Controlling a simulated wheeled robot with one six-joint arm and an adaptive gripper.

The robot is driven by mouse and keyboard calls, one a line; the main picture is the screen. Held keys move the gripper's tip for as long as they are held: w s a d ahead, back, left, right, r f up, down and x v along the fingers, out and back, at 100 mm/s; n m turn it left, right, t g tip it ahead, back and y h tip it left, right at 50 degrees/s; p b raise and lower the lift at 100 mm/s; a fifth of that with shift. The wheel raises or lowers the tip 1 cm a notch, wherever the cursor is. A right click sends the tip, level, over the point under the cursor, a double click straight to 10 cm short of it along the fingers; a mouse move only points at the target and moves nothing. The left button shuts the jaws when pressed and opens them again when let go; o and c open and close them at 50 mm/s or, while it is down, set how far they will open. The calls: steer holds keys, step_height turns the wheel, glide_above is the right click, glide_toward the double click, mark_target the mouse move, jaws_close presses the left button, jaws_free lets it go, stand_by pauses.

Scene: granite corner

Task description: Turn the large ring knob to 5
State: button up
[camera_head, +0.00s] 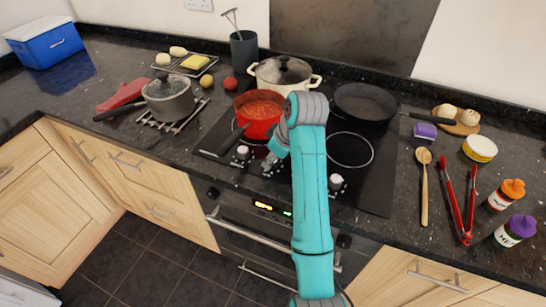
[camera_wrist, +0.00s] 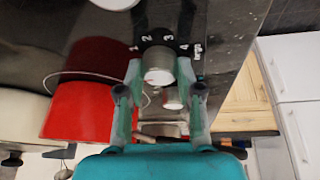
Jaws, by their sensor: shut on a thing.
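The large ring knob (camera_wrist: 158,66) is a silver-grey cylinder on the black hob. A dial with the numbers 1 to 4 shows around it, with small print beside the 4 that looks like "large". My gripper (camera_wrist: 160,74) has one pale green finger on each side of this knob and is shut on it. The 5 and the knob's pointer cannot be made out. In the head view my gripper (camera_head: 272,160) is at the hob's front, between two other pale knobs (camera_head: 243,152) (camera_head: 335,181); my arm and fingers largely hide the held knob there.
A red pot (camera_head: 260,112) stands close behind my gripper, its handle reaching toward the front left. A cream pot (camera_head: 283,75) and a dark frying pan (camera_head: 362,103) stand at the back. Another silver knob (camera_wrist: 173,98) shows near my fingers. The right front ring (camera_head: 349,150) is bare.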

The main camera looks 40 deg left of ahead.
steer(key=shift+m, duration=0.3)
steer(key=m+t, duration=0.1)
steer(key=m, duration=0.1)
steer(key=m+t, duration=0.1)
steer(key=m, duration=0.1)
steer(key=shift+s+a+m+h, duration=0.1)
steer(key=shift+s+m+h, duration=0.05)
steer(key=shift+m+h, duration=0.2)
steer(key=m, duration=0.2)
steer(key=m+t+h, duration=0.1)
steer(key=m, duration=0.2)
steer(key=shift+m+t+h, duration=0.25)
steer(key=shift+t, duration=0.05)
steer(key=m+h, duration=0.1)
steer(key=m, duration=0.1)
steer(key=m+h, duration=0.1)
steer(key=m, duration=0.2)
steer(key=shift+a+t, duration=0.15)
steer(key=shift+t, duration=0.15)
steer(key=m+h, duration=0.2)
steer(key=m, duration=0.4)
steer(key=shift+a, duration=0.1)
steer(key=shift+f, duration=0.1)
steer(key=o, duration=1.2)
steer(key=shift+c, duration=0.2)
